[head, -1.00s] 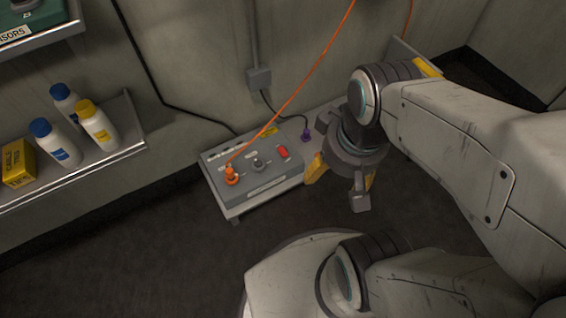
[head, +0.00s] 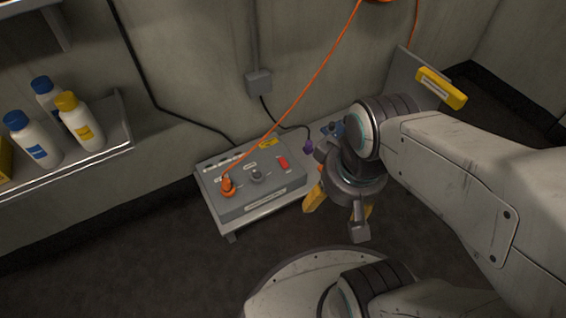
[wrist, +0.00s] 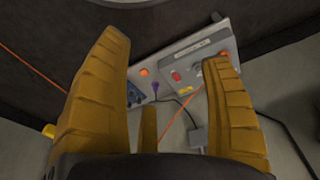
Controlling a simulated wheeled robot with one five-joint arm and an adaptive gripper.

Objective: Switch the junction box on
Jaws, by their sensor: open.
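The junction box (head: 215,203) is a grey unit on a low shelf against the wall. Its sloping top has a red switch (head: 283,162), a grey knob (head: 257,176) and an orange plug (head: 228,187) with an orange cable. My gripper (head: 341,208), with yellow fingers, is open and empty to the right of the box, apart from the red switch. In the wrist view the box (wrist: 200,48) and red switch (wrist: 176,76) show beyond and between the spread fingers (wrist: 165,55). The right finger partly covers the orange plug. I cannot tell the switch's position.
A purple plug (head: 308,147) and a blue part (head: 332,130) sit right of the box, near my arm. A wall shelf (head: 85,160) holds several bottles at left. A yellow item (head: 441,88) is behind my arm. Floor in front is clear.

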